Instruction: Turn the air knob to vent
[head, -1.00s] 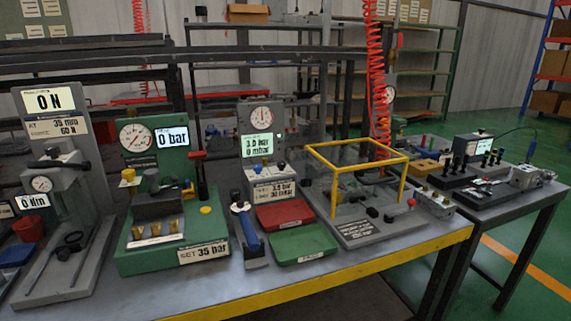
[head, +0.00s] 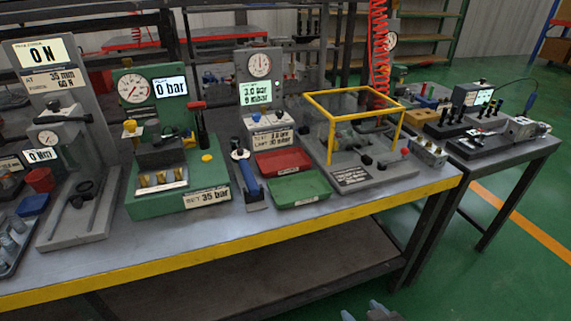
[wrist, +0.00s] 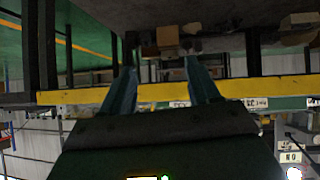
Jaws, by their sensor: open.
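The grey air test stand (head: 262,90) stands near the middle of the bench in the head view. It has a round dial and a green display that seems to read 3.0 bar and 0 mbar. Small knobs (head: 257,117), one of them blue, sit on its lower block; I cannot tell which is the air knob or read its marks. My gripper (head: 370,312) just shows at the bottom edge, low in front of the bench and well away from the stand. In the wrist view my gripper (wrist: 160,64) is open, with nothing seen between its fingers.
The bench's yellow front edge (head: 240,242) lies between my gripper and the stand. Red (head: 283,162) and green (head: 300,187) trays sit before the stand. A yellow-framed guard (head: 355,105) is right of it, a green press (head: 165,190) left. A red coiled hose hangs behind.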

